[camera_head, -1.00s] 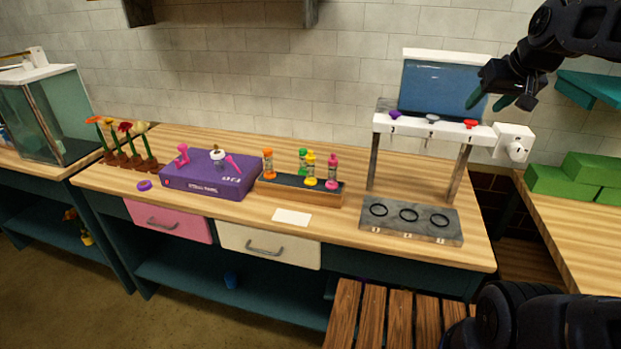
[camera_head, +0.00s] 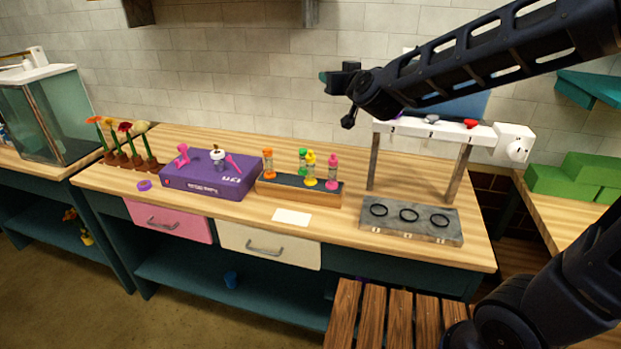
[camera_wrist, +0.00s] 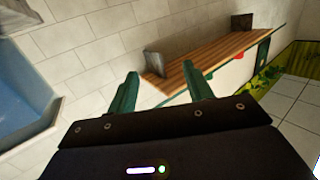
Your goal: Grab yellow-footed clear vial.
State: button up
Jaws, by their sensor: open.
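The yellow-footed clear vial (camera_head: 310,169) stands upright in a wooden rack (camera_head: 285,193) on the bench, with a yellow top and a yellow foot. An orange vial (camera_head: 268,162), a green vial (camera_head: 302,160) and a pink vial (camera_head: 332,172) stand in the same rack around it. My gripper (camera_head: 335,82) is high above the bench, up and to the right of the vials, well apart from them. In the wrist view its two green fingers (camera_wrist: 162,92) are spread with nothing between them. The vials are not in the wrist view.
A purple box (camera_head: 205,182) with pink tools sits left of the rack. A dispenser stand (camera_head: 410,222) with ringed base stands to the right. A white card (camera_head: 291,217) lies in front. Flowers (camera_head: 125,145) stand at the far left.

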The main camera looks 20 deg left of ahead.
jog(key=s+a+f+t, duration=0.2)
jog(key=s+a, duration=0.1)
send_near(312, 163)
jog(key=shift+h, duration=0.3)
jog(key=shift+x, duration=5.7)
jog(key=shift+s+a, duration=0.1)
jog(key=shift+a, duration=0.1)
jog(key=shift+c, duration=0.4)
grip_shut()
